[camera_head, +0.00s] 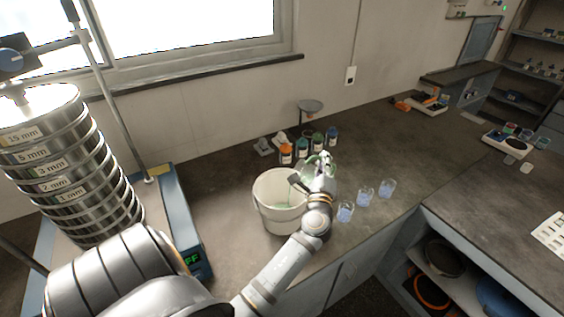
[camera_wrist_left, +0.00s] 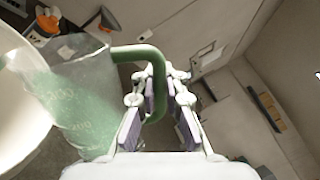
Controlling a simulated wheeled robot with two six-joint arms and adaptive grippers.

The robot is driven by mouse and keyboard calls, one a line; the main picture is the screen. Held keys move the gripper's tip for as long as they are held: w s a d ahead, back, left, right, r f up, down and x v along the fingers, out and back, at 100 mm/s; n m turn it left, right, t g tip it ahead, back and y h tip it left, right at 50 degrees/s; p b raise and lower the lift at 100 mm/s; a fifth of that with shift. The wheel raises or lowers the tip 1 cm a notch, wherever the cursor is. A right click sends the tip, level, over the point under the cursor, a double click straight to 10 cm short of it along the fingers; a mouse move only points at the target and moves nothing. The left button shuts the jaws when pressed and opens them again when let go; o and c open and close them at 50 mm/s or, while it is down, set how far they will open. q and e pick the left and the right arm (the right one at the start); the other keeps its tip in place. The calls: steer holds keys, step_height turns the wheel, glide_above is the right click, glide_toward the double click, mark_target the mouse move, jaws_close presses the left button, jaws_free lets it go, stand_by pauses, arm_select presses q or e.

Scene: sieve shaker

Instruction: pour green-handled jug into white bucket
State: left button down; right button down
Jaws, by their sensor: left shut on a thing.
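The white bucket (camera_head: 259,204) stands on the dark bench, and some green shows inside it. My left gripper (camera_head: 316,174) is at the bucket's right rim. In the left wrist view its two fingers (camera_wrist_left: 160,95) are shut on the green handle (camera_wrist_left: 139,52) of the clear jug (camera_wrist_left: 75,100). Green material shows through the jug's wall. The bucket also shows in the left wrist view (camera_wrist_left: 18,100), right beside the jug. In the head view the gripper hides most of the jug, so its exact tilt is hard to tell. My right gripper is not in view.
Several small bottles (camera_head: 303,150) stand behind the bucket. Clear beakers with bluish contents (camera_head: 365,197) stand to its right. A sieve stack (camera_head: 70,180) on a blue-sided shaker (camera_head: 182,220) is at the left.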

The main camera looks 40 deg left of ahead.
arm_select(q)
steer(key=shift+w+a, duration=0.1)
steer(key=shift+w, duration=0.05)
steer(key=shift+s+a+n, duration=0.1)
steer(key=shift+s+n, duration=0.15)
steer(key=shift+n, duration=0.05)
steer(key=shift+w+f+b, duration=0.1)
steer(key=shift+b, duration=0.25)
steer(key=shift+s+a+n, duration=0.15)
steer(key=shift+s+n, duration=0.05)
steer(key=shift+n, duration=0.2)
steer(key=shift+w, duration=0.1)
steer(key=shift+s+a+n+b, duration=0.2)
steer(key=shift+s+n+b, duration=0.1)
steer(key=shift+b, duration=0.1)
steer(key=shift+w+f, duration=0.1)
steer(key=shift+w, duration=0.05)
steer(key=shift+a+n+y, duration=0.1)
steer(key=shift+n+y, duration=0.2)
steer(key=shift+y, duration=0.1)
steer(key=shift+s+a, duration=0.3)
